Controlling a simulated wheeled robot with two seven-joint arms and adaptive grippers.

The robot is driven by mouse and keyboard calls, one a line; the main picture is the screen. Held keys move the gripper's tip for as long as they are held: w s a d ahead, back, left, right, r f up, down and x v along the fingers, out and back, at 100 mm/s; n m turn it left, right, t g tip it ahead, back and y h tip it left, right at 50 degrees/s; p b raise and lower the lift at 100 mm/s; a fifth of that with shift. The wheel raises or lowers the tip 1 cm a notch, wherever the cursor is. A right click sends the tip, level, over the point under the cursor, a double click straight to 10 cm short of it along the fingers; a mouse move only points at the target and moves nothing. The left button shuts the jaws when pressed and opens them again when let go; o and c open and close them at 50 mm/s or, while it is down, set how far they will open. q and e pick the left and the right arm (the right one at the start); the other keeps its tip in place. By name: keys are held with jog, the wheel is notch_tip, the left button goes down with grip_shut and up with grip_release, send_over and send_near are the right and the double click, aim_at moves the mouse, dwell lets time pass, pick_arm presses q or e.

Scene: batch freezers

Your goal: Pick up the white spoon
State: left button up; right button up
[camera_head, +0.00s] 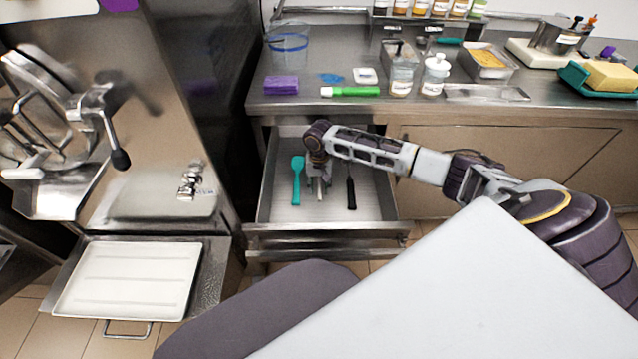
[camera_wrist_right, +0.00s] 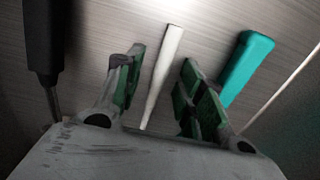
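The white spoon's handle (camera_wrist_right: 162,75) lies in the open drawer (camera_head: 285,213), between the two spread fingers of my right gripper (camera_wrist_right: 158,88) in the right wrist view. Gaps show on both sides of the handle, so the fingers appear not to touch it. In the head view the right gripper (camera_head: 318,184) reaches down into the drawer and hides most of the spoon. A teal utensil (camera_head: 297,180) lies to its left there, and a black-handled utensil (camera_head: 351,188) to its right. My left gripper is not seen.
The teal handle (camera_wrist_right: 245,68) lies close beside one finger in the wrist view, and the black handle (camera_wrist_right: 43,45) stands farther off. The counter (camera_head: 420,108) overhangs the drawer's back. The drawer's front wall (camera_head: 325,230) is clear of the gripper.

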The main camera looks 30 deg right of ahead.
aim_at(319, 187)
dwell(0.4)
grip_shut()
jog(key=shift+r, duration=0.15)
